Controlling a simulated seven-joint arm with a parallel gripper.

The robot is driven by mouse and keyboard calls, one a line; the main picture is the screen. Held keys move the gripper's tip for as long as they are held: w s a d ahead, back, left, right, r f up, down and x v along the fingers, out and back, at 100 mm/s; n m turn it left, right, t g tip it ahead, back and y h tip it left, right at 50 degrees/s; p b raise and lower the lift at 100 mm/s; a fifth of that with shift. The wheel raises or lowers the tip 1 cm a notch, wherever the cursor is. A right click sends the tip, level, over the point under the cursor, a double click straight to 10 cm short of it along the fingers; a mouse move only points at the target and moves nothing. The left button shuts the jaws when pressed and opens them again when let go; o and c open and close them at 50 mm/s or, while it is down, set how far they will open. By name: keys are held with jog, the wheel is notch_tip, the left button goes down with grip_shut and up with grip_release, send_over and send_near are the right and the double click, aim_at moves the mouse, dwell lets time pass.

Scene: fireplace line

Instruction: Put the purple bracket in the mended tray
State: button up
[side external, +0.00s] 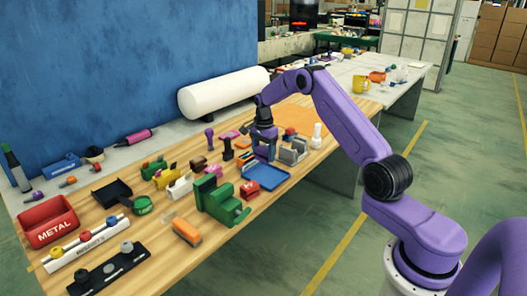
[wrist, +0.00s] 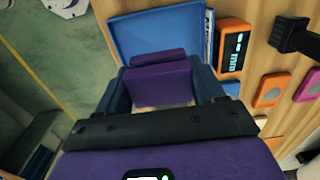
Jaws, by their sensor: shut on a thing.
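The purple bracket (wrist: 160,82) is between the two blue fingers of my gripper (wrist: 163,88) in the wrist view, with my gripper shut on it. A blue tray (wrist: 135,30) lies beyond the bracket in the wrist view, with a pale lettered strip on its right edge that is too slanted to read. In the side view the blue tray (side external: 268,184) is near the table's front edge. My gripper (side external: 263,152) is just behind the tray there, low over the table. The bracket is hard to make out in that view.
A green vise (side external: 220,203) stands left of the tray, with a red item (side external: 250,189) between them. A grey fixture (side external: 292,151) and a white bottle (side external: 316,136) are to the right. A red METAL bin (side external: 48,222) is far left. The floor is in front.

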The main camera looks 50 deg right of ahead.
aim_at(264, 178)
jog(key=shift+f, duration=3.55)
jog(key=shift+f, duration=0.6)
jog(key=o, duration=0.8)
jog(key=o, duration=0.4)
jog(key=shift+c, duration=0.9)
jog(key=shift+r, duration=3.1)
